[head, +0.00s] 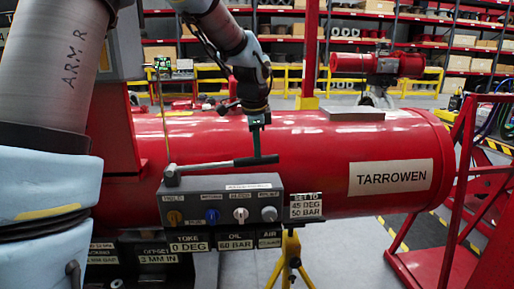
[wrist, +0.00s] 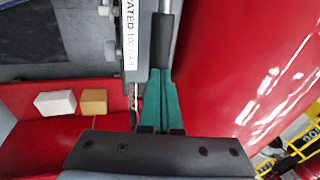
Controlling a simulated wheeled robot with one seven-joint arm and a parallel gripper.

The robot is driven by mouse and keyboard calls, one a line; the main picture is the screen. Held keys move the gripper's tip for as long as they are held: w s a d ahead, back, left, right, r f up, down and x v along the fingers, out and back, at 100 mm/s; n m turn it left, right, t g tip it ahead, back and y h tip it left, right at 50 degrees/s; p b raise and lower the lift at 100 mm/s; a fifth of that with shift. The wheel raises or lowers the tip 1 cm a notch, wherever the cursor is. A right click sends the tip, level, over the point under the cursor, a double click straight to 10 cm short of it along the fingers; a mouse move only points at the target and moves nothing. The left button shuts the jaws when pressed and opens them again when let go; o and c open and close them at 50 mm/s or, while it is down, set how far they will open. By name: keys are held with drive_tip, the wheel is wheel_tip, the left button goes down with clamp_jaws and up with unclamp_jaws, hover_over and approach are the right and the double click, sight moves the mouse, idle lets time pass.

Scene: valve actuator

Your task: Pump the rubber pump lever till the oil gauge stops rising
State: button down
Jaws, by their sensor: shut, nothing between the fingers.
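The pump lever (head: 215,167) lies nearly level above the grey control box (head: 222,197), with its pivot at the left end and a black rubber grip (head: 257,160) at the right. In the wrist view the dark grip (wrist: 161,42) runs up to a grey rod. My gripper (head: 257,153) points down at the grip, its green fingers (wrist: 158,75) shut together with nothing held. The fingertips are at or just over the grip; I cannot tell whether they touch. The oil readout (head: 236,243) below the box appears to read 60 BAR, but it is small.
The box front has several knobs, among them a blue one (head: 211,216). A sign (head: 306,205) reads SET TO 45 DEG 50 BAR. The large red cylinder (head: 310,150) lies close behind the lever. A red frame (head: 455,190) stands at right. Two small blocks show in the wrist view.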

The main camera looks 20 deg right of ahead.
drive_tip(key=shift+s+d+f+b, duration=0.15)
drive_tip(key=shift+f+b, duration=0.3)
drive_tip(key=shift+f, duration=0.35)
drive_tip(key=shift+w+d+f+b, duration=0.15)
drive_tip(key=shift+f+b, duration=0.3)
drive_tip(key=shift+f, duration=0.3)
drive_tip(key=shift+s+r, duration=0.1)
drive_tip(key=shift+r, duration=0.15)
drive_tip(key=s+d+v, duration=0.1)
drive_tip(key=d+v, duration=0.1)
drive_tip(key=v, duration=1.2)
drive_tip(key=w+a+f+n+y, duration=0.1)
drive_tip(key=a+f+n, duration=0.45)
drive_tip(key=a, duration=0.45)
drive_tip(key=w+a+f+n, duration=0.1)
drive_tip(key=a+f+n, duration=0.4)
drive_tip(key=a, duration=0.5)
drive_tip(key=s+a+f+n, duration=0.4)
drive_tip(key=a+f+n, duration=0.1)
drive_tip(key=a, duration=0.2)
drive_tip(key=s+a+f+n+g, duration=0.1)
drive_tip(key=s+a+f+n, duration=0.3)
drive_tip(key=a, duration=0.4)
drive_tip(key=shift+s+a+f+n+y, duration=0.25)
drive_tip(key=shift+s+f+n+y, duration=0.1)
drive_tip(key=shift+s+f, duration=0.1)
